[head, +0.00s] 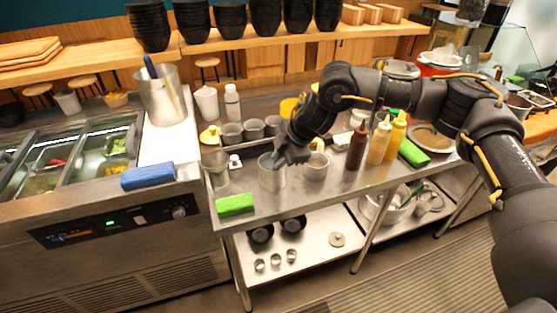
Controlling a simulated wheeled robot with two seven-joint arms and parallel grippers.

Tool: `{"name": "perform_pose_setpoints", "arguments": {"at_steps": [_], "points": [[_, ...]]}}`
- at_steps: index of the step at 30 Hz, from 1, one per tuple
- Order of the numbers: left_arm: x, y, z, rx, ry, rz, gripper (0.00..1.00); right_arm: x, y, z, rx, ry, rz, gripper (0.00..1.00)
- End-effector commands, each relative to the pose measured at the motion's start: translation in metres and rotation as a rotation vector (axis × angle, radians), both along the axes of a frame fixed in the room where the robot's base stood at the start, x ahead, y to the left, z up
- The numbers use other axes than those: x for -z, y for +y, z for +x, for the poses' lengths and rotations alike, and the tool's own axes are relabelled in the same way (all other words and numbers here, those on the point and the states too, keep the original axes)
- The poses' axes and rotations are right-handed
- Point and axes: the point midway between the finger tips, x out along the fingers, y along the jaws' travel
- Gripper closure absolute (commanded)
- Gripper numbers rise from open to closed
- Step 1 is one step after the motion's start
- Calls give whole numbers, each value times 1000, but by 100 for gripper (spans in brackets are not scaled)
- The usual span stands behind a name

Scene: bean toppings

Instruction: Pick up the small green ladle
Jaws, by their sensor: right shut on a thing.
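My right gripper (279,159) points down at the mouth of a metal pot (272,178) on the steel table. It is shut on a thin thing there, taken to be the small green ladle. The ladle is almost wholly hidden by the fingers and the pot wall, so its colour and bowl cannot be made out. My left gripper is not in view.
A second metal pot (315,167) stands close on the right. Brown (357,146) and yellow (379,141) sauce bottles stand further right. A green sponge (235,204) lies at the front left. Small metal cups (254,129) line the back.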

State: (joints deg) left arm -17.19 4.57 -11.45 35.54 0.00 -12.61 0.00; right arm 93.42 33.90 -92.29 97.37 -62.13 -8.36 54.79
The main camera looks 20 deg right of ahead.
Motion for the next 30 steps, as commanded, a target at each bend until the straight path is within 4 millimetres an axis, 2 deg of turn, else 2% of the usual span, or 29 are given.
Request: {"name": "perform_pose_setpoints", "arguments": {"at_steps": [5, 9, 20, 30], "points": [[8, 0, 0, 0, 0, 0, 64, -12, 1, 1, -1, -4, 1, 100], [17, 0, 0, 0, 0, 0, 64, -31, 1, -2, -2, -5, 1, 100], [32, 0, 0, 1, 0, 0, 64, -87, 3, -49, -5, -7, 1, 100], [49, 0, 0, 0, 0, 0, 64, -115, 6, -111, -4, -7, -1, 100]]}}
